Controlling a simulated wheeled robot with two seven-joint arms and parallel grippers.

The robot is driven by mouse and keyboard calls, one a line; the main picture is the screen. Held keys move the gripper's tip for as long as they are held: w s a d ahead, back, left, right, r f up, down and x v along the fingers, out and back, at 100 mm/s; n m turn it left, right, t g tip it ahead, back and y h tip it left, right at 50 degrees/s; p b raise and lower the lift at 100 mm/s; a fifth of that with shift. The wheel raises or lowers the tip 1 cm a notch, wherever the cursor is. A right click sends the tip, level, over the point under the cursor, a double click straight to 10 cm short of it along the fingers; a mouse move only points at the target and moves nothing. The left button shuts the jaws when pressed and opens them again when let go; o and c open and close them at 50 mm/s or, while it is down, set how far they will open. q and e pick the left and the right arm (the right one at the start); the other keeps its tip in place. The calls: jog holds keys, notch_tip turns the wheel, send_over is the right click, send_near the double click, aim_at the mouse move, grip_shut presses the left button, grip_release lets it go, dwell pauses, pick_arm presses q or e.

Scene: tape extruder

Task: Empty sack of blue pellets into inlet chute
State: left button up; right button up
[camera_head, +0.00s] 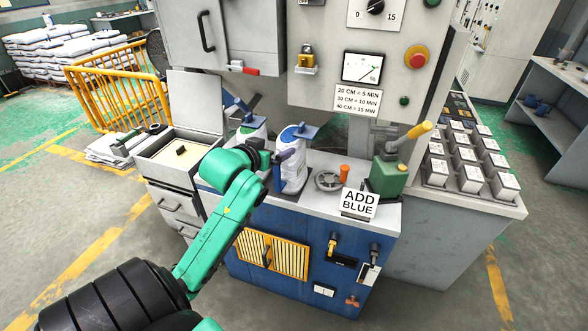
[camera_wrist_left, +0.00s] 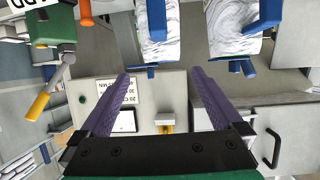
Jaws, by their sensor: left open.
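Two white sacks with blue clip-like handles stand side by side on the blue cabinet's top. The nearer sack (camera_head: 293,176) has a blue patch at its top; the farther sack (camera_head: 252,130) has a green one. Both also show at the top of the left wrist view, one near the middle (camera_wrist_left: 158,48) and one to the right (camera_wrist_left: 236,42). My left gripper (camera_head: 282,156) is open and empty, its purple fingers (camera_wrist_left: 160,73) spread just short of the nearer sack. A white sign reading "ADD BLUE" (camera_head: 359,204) stands at the cabinet's front edge. I cannot clearly make out the inlet chute.
A grey machine housing (camera_head: 325,75) overhangs the sacks. A handwheel (camera_head: 328,180) and a green device (camera_head: 387,178) with a yellow lever stand right of them. An open-lidded bin (camera_head: 160,154) is at left.

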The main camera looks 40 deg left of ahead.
aim_at(283, 144)
pick_arm(q)
jog(key=p+x, duration=0.1)
jog(key=x, duration=0.7)
jog(key=shift+w+a+f, duration=0.1)
jog(key=shift+a+f, duration=0.05)
jog(key=p+x, duration=0.1)
jog(key=x, duration=0.4)
jog(key=shift+w+f, duration=0.15)
jog(key=shift+f, duration=0.15)
jog(key=shift+r, duration=0.1)
jog(key=c, duration=1.4)
jog(key=shift+r, duration=0.2)
grip_shut()
notch_tip(283, 144, up, 10)
jog(key=shift+f+b, duration=0.1)
jog(key=shift+b, duration=0.35)
